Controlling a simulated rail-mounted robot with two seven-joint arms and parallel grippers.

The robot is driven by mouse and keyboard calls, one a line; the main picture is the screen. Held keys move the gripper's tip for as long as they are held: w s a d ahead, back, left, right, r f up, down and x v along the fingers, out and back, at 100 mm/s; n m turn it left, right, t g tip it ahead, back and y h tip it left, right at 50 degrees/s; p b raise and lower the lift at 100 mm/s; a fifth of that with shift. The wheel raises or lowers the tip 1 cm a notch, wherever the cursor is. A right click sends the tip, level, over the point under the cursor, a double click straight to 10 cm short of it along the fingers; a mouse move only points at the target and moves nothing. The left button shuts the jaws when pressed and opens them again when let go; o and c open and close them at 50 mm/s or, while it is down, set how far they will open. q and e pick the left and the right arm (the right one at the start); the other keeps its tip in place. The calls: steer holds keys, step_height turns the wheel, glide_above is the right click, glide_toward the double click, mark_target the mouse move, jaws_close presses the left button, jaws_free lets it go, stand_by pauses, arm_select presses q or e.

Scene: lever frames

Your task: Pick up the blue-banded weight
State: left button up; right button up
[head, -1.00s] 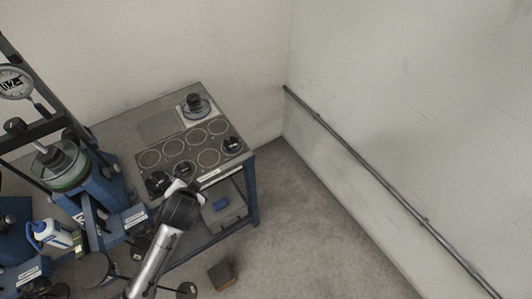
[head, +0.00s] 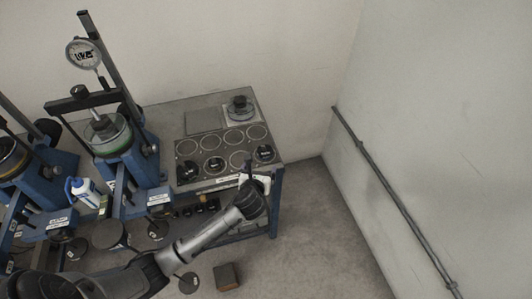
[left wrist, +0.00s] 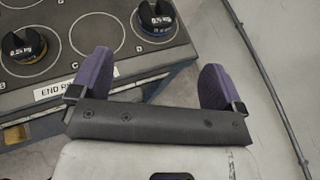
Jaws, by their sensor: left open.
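The blue-banded weight (head: 265,153) is a dark disc with a knob handle, in the front right ring of the weight tray (head: 222,133). In the left wrist view the same weight (left wrist: 157,17) stands at the top, a blue band showing round its side. My left gripper (head: 254,174) is at the tray's front edge, just short of that weight. In the left wrist view my left gripper (left wrist: 155,78) is open and empty, with two purple-padded fingers wide apart. My right gripper is not in view.
Two more dark weights (head: 213,165) (head: 187,171) sit in the front row; an empty ring separates the nearer one from the blue-banded weight. A further weight (head: 240,106) stands on a pale plate behind. Blue lever frames (head: 135,165) and a bottle (head: 84,191) are left.

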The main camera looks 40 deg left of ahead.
mark_target(264, 154)
arm_select(q)
steer(key=b+x, duration=0.2)
steer(key=x, duration=0.6)
steer(key=shift+w+a+f, duration=0.15)
steer(key=shift+w, duration=0.1)
steer(key=b+x, duration=0.1)
steer(key=x, duration=0.3)
steer(key=shift+s+a+f, duration=0.1)
steer(key=shift+s+f, duration=0.05)
steer(key=shift+s, duration=0.05)
steer(key=shift+w+a+f+b, duration=0.25)
steer(key=shift+w+b, duration=0.15)
steer(key=shift+w, duration=0.1)
steer(key=shift+c, duration=0.4)
steer(key=shift+r, duration=0.15)
steer(key=c, duration=1.1)
